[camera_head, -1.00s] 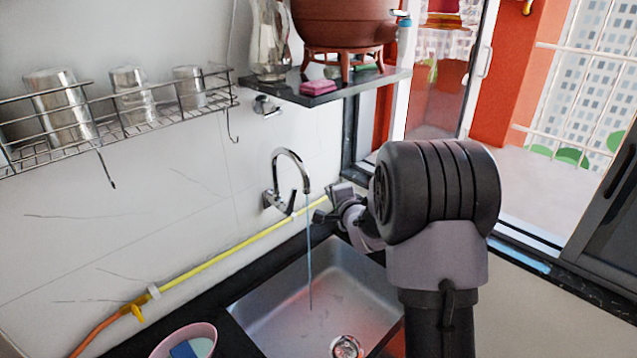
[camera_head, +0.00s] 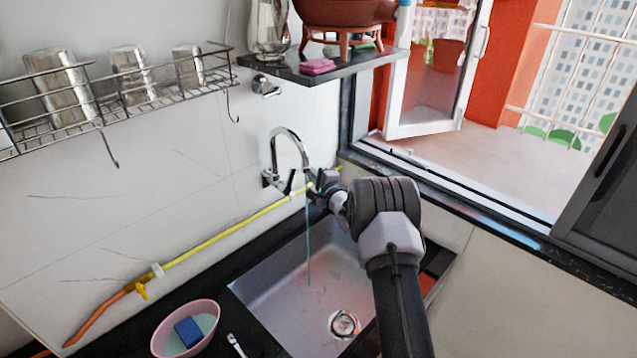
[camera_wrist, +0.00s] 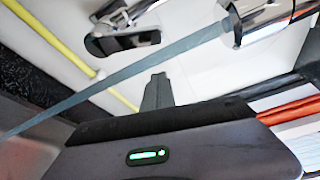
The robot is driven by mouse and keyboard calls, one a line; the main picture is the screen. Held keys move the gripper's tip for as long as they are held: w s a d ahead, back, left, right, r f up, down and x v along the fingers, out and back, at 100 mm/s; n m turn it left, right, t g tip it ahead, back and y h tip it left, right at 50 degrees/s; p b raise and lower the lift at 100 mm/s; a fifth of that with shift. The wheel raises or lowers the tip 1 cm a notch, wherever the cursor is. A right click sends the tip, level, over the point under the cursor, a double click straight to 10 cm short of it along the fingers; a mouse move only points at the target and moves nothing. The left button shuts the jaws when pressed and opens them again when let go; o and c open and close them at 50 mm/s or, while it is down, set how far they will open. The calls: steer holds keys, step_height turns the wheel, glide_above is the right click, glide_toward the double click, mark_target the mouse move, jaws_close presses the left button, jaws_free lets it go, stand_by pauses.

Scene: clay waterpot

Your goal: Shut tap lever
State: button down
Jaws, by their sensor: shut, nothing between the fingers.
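The chrome tap (camera_head: 286,136) is mounted on the white wall above the sink, its curved spout pointing down. A thin stream of water (camera_head: 308,240) runs from it into the sink; the stream also crosses the wrist view (camera_wrist: 130,73) diagonally. The tap lever (camera_head: 290,183) hangs low at the tap body. In the wrist view the lever (camera_wrist: 122,40) shows as a chrome piece with a dark underside, beyond my fingers. My gripper (camera_wrist: 157,82) is shut and empty, just right of the lever and stream in the head view. I cannot tell whether it touches the lever.
The steel sink (camera_head: 262,280) lies below. A yellow hose (camera_head: 215,238) runs along the wall behind the tap. A pink bowl (camera_head: 204,308) with a blue sponge (camera_head: 188,331) stands at the sink's left. A dark shelf (camera_head: 335,66) and wire rack (camera_head: 150,103) are above.

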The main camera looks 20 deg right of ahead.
mark_target(295, 171)
steer(key=shift+s+a+r, duration=0.15)
steer(key=shift+s+a, duration=0.1)
steer(key=shift+a, duration=0.35)
steer(key=shift+s+a+r, duration=0.15)
steer(key=shift+s+a, duration=0.15)
steer(key=shift+a, duration=0.25)
steer(key=shift+s+a+r, duration=0.15)
steer(key=shift+s+a, duration=0.1)
steer(key=shift+a, duration=0.35)
steer(key=a+n+b, duration=0.1)
steer(key=b, duration=0.3)
steer(key=r+n+t+b, duration=0.1)
steer(key=n+b, duration=0.1)
steer(key=b, duration=0.3)
steer(key=shift+s+a, duration=0.4)
